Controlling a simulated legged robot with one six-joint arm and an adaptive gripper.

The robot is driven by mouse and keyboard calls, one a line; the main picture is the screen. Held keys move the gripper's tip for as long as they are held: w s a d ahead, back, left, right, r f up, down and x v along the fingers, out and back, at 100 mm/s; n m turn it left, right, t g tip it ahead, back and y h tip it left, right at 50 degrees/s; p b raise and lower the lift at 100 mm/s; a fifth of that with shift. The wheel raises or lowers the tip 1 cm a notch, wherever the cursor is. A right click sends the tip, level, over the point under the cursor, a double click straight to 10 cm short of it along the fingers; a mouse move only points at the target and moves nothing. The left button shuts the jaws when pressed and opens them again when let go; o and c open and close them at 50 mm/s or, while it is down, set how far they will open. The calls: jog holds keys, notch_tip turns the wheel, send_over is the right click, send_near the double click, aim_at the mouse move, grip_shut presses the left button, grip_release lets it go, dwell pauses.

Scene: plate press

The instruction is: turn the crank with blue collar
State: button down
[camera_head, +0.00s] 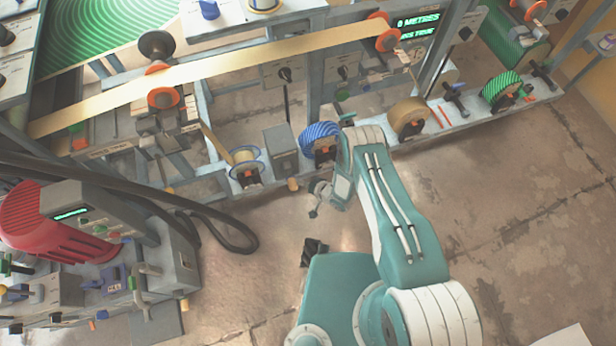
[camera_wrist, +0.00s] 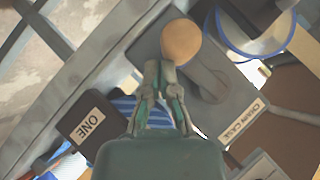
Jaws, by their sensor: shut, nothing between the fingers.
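A crank with a round wooden knob (camera_wrist: 181,42) shows in the wrist view, with a dark arm on a grey housing (camera_wrist: 222,88) labelled in small print. I cannot make out a blue collar on this crank. In the head view, the wooden knob (camera_head: 293,184) sits low beside the grey housing (camera_head: 281,152). My gripper (camera_wrist: 159,68) is shut and empty, its fingertips just below the knob in the wrist view. I cannot tell whether they touch it. In the head view my wrist is near the housing, and the fingertips are hard to make out.
A blue striped roll (camera_head: 320,139) is right of the housing, and a blue-rimmed spool (camera_head: 245,162) is left of it. A block labelled ONE (camera_wrist: 88,122) lies left of my fingers. A brown roll (camera_head: 408,116) and green roll (camera_head: 501,87) stand farther right. Floor is clear in front.

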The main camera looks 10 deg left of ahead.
aim_at(292, 190)
jog(key=shift+s+a+f, duration=0.35)
jog(key=shift+s+a, duration=0.05)
jog(key=shift+a, duration=0.2)
jog(key=shift+s+a+f, duration=0.3)
jog(key=shift+s+a, duration=0.05)
jog(key=shift+a, duration=0.2)
jog(key=shift+s+a, duration=0.6)
jog(key=shift+a, duration=0.35)
jog(key=shift+s+a+r+m+g+y, duration=0.15)
jog(key=shift+s+a+r+m+y, duration=0.25)
jog(key=shift+m+y, duration=0.35)
jog(key=shift+s+a+r+m+g+y, duration=0.15)
jog(key=shift+a+m+y, duration=0.35)
jog(key=shift+y, duration=0.5)
jog(key=shift+s+a+r+m+g+y, duration=0.1)
jog(key=shift+s+a+r+m+y, duration=0.15)
jog(key=shift+a+m+y, duration=0.35)
jog(key=shift+r+m+y, duration=0.2)
jog(key=shift+m+y, duration=0.15)
jog(key=shift+y, duration=0.1)
jog(key=shift+d, duration=0.1)
jog(key=f+v, duration=0.1)
jog(key=v, duration=1)
jog(key=shift+s+d+r, duration=0.15)
jog(key=shift+d+r, duration=0.25)
jog(key=shift+d, duration=0.05)
